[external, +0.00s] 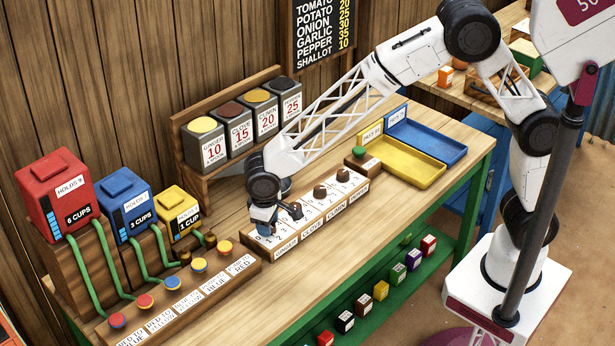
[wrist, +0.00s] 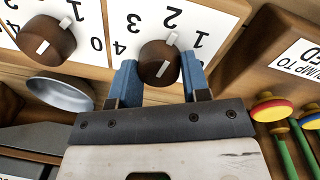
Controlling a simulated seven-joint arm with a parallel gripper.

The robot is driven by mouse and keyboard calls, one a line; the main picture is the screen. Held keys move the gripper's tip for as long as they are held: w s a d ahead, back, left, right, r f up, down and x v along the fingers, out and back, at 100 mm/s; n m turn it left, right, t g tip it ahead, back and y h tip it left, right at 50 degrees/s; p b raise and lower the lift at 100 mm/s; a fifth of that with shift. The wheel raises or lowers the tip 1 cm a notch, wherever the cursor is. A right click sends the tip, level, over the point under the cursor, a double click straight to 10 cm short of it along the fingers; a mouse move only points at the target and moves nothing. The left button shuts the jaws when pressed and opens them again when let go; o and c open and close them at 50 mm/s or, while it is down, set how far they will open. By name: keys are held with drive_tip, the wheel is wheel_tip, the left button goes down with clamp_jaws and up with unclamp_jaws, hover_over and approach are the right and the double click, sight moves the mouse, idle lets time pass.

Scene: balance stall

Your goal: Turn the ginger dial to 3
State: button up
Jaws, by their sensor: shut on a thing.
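The ginger dial is the leftmost on the white dial board (external: 333,212). Its brown knob (wrist: 157,64) with a white pointer shows in the wrist view, where the printed numbers appear upside down. The pointer is directed at about the 2; the 3 and 4 are to its left and the 1 to its right. My gripper (wrist: 159,78) has its blue fingers on both sides of this knob, shut on it. In the external view my gripper (external: 264,224) is over the left end of the board and mostly hides the knob.
The clove dial's knob (wrist: 45,42) is close to the left finger in the wrist view. A metal bowl (wrist: 62,93) lies near it. The pump board (external: 190,290) with coloured buttons is beside the dial board. Spice jars (external: 213,145) stand behind; yellow (external: 398,172) and blue trays are to the right.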

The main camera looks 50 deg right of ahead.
drive_tip(key=n, duration=0.5)
drive_tip(key=shift+n, duration=0.3)
drive_tip(key=n, duration=0.5)
drive_tip(key=shift+s+t+y, duration=0.1)
drive_tip(key=shift+t+y, duration=0.2)
drive_tip(key=shift+n, duration=0.3)
drive_tip(key=o, duration=0.9)
drive_tip(key=shift+r, duration=0.2)
drive_tip(key=shift+s+a+r, duration=0.1)
drive_tip(key=shift+s+r, duration=0.05)
drive_tip(key=shift+r, duration=1.75)
drive_tip(key=shift+s+r, duration=0.15)
drive_tip(key=shift+r, duration=1.7)
